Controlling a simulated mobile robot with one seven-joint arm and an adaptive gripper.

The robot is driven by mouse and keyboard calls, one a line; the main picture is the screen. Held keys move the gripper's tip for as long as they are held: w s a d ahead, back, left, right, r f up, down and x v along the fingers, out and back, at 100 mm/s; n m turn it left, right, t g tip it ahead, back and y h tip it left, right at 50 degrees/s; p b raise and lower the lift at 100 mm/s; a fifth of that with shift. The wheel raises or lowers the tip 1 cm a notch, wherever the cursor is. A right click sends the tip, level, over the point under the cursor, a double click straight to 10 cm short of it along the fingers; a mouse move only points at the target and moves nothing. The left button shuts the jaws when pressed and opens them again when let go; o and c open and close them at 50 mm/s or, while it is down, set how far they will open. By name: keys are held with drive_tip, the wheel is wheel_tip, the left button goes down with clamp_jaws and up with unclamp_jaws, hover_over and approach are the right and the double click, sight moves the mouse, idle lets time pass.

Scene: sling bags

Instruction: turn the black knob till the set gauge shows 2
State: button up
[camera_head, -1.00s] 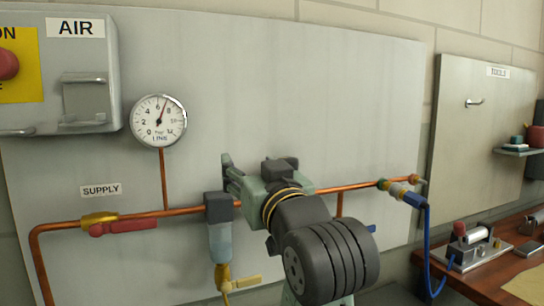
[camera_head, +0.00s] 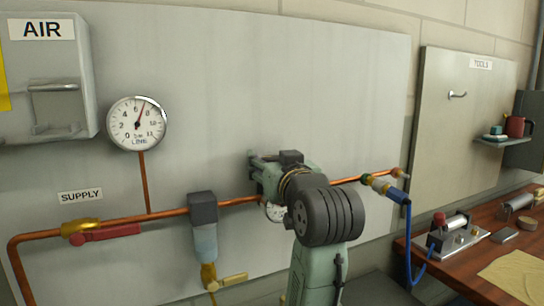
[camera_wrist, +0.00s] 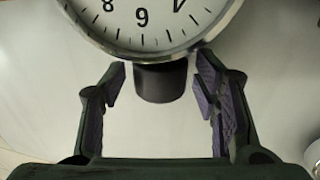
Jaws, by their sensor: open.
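The black knob (camera_wrist: 160,84) stands between the open fingers of my gripper (camera_wrist: 160,92) in the wrist view, with a gap on each side. A white round gauge (camera_wrist: 150,30) with a metal rim adjoins the knob at the top of that view; its digits are upside down. Only part of its dial shows and no needle is seen, so its reading is hidden. In the head view my gripper (camera_head: 264,174) is at the copper pipe, and my arm hides the knob. A small white dial, likely the set gauge (camera_head: 274,212), peeks out below the gripper.
The line gauge (camera_head: 137,124) hangs on the grey panel (camera_head: 290,80), its red needle a little past 6. A filter bowl (camera_head: 204,240) and a red-handled supply valve (camera_head: 108,233) are left of my arm. A blue hose (camera_head: 408,240) hangs at right beside the wooden bench (camera_head: 480,258).

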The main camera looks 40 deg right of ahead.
drive_tip(key=shift+w, duration=0.2)
drive_tip(key=shift+c, duration=0.2)
drive_tip(key=c, duration=1.1)
drive_tip(key=shift+n+t+y, duration=0.6)
drive_tip(key=shift+n+y, duration=1)
drive_tip(key=shift+y, duration=0.8)
drive_tip(key=shift+c, duration=0.2)
drive_tip(key=o, duration=1.2)
